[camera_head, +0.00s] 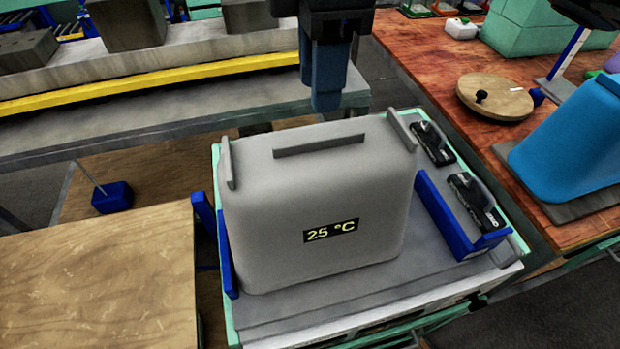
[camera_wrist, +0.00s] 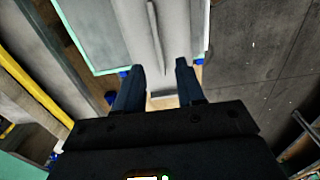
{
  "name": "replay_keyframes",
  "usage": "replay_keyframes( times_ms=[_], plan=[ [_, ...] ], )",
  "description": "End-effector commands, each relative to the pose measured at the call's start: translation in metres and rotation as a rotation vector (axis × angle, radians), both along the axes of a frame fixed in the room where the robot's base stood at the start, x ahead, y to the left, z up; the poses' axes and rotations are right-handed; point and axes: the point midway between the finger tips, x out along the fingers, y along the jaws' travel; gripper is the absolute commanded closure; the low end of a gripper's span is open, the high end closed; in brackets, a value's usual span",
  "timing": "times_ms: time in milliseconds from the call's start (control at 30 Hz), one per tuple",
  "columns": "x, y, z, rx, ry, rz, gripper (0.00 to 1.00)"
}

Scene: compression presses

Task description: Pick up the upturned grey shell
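The upturned grey shell (camera_head: 310,205) stands on a green-edged cart top, with a yellow "25 °C" display on its front. Its top has a long raised rib (camera_head: 318,145) and an upright tab at each end. My gripper (camera_head: 327,104) points down above and just behind the shell's top edge in the head view. In the wrist view the dark blue fingers (camera_wrist: 159,72) are spread apart with nothing gripped. The shell (camera_wrist: 170,45) and its rib lie beyond and between the fingertips there. The fingers look clear of the shell, but the exact height gap is hard to tell.
Blue brackets (camera_head: 462,225) flank the shell, with black devices (camera_head: 473,200) at its right. A wooden surface (camera_head: 100,285) is at the left. A red-brown table (camera_head: 430,60) at the right holds a blue shell (camera_head: 575,135) and a round wooden disc (camera_head: 495,97). A yellow-edged bench (camera_head: 180,80) is behind.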

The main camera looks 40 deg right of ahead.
Motion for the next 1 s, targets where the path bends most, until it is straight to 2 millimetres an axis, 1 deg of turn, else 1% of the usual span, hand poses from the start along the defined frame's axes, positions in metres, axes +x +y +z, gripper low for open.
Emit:
replay_keyframes(
  times_ms=[100,367,600,700,800,1000],
  plan=[
    [-0.001,-0.005,-0.005,-0.02,0.008,-0.003,0.62],
    [-0.001,-0.004,-0.03,-0.018,0.008,-0.002,0.62],
    [0.0,-0.004,-0.064,-0.017,0.009,-0.002,0.62],
    [0.0,-0.004,-0.073,-0.017,0.008,-0.001,0.62],
    [0.0,-0.004,-0.077,-0.016,0.006,0.0,0.62],
    [0.0,-0.003,-0.077,-0.016,0.006,0.0,0.63]
  ],
)
